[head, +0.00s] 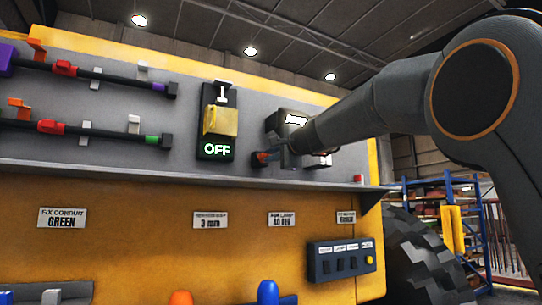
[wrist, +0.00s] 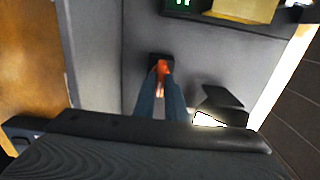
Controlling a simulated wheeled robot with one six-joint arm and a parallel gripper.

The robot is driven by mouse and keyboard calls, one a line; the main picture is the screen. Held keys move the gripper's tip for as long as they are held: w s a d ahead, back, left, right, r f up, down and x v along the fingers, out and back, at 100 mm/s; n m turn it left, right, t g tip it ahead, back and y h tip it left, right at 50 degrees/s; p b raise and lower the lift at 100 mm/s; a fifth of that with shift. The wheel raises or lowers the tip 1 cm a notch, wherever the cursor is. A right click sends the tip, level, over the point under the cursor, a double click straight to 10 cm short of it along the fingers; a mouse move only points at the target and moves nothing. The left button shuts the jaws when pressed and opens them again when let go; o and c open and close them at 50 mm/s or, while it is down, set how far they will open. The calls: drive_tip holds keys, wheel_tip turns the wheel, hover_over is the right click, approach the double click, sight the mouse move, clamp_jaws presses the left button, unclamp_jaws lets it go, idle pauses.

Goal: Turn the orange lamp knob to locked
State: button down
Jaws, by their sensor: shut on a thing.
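The orange knob (wrist: 162,68) sits on a small dark square base on the grey panel in the wrist view. My gripper (wrist: 160,90) has its two blue-grey fingers on either side of the knob, shut on it. In the head view my gripper (head: 268,157) reaches the panel from the right, and only a little orange of the knob (head: 259,158) shows beside the fingers. The fingers hide much of the knob, and its exact angle and any locked mark cannot be read.
A black unit with a yellow cover and a lit OFF sign (head: 217,149) is left of my gripper. A dark box (head: 287,120) sits close behind it. A ledge (head: 180,172) runs below, with a switch box (head: 341,258) lower right. Dark rods with coloured clips are at left.

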idle(0.3)
drive_tip(key=c, duration=1.8)
unclamp_jaws()
drive_tip(key=shift+s, duration=0.1)
drive_tip(key=b+v, duration=0.3)
drive_tip(key=v, duration=0.4)
drive_tip(key=shift+s+d, duration=0.2)
drive_tip(key=shift+s, duration=0.1)
